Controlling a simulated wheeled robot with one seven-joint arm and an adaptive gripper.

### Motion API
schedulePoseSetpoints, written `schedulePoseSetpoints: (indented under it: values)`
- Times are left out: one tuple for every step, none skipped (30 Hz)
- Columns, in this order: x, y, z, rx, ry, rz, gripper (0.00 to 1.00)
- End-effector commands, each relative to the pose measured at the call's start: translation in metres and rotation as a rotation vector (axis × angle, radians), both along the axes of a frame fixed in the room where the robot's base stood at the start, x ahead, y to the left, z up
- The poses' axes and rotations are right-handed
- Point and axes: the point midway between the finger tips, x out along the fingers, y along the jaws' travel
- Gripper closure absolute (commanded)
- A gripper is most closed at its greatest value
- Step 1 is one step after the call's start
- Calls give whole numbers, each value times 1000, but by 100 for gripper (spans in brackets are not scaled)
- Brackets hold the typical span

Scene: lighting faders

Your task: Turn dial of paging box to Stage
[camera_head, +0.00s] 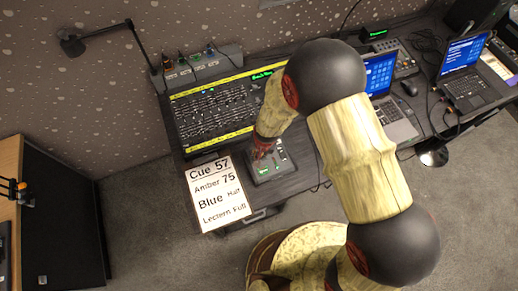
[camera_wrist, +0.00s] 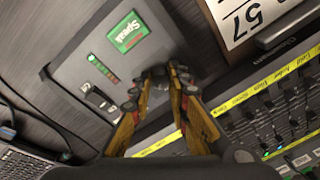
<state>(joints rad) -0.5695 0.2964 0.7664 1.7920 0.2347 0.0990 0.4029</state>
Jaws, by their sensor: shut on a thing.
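The paging box (camera_head: 285,168) is a dark grey box on the desk, in front of the fader desk. My gripper (camera_head: 262,152) reaches down onto the box. In the wrist view my gripper (camera_wrist: 160,88) has its two fingertips closed around the dark dial (camera_wrist: 158,74). The fingers hide most of the dial, and I cannot read its pointer or position markings.
A fader desk (camera_head: 212,113) with yellow strips stands behind the box. Laptops (camera_head: 466,84) and a mouse (camera_head: 409,88) lie to the right. A lamp (camera_head: 105,35) stands at the back left.

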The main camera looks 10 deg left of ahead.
Motion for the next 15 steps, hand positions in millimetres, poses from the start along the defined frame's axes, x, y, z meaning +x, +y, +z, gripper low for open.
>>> schedulePoseSetpoints:
  values:
    - [0,0,6,3,4,-43,100]
    - [-1,0,6,7,7,-71,100]
    - [-1,0,5,10,10,-108,100]
    - [-1,0,5,14,11,-137,100]
    - [-1,0,5,16,14,-166,100]
    - [-1,0,5,22,15,-203,100]
    - [0,1,5,25,16,-233,100]
    - [-1,1,5,28,19,-259,100]
    - [-1,1,5,32,21,-296,100]
    - [-1,1,5,35,22,-322,100]
    - [-1,1,4,38,24,-349,100]
    - [-1,1,4,41,26,-382,100]
    - [-1,1,4,44,28,-408,100]
    - [-1,1,3,47,30,-430,100]
    - [-1,1,3,50,32,-461,100]
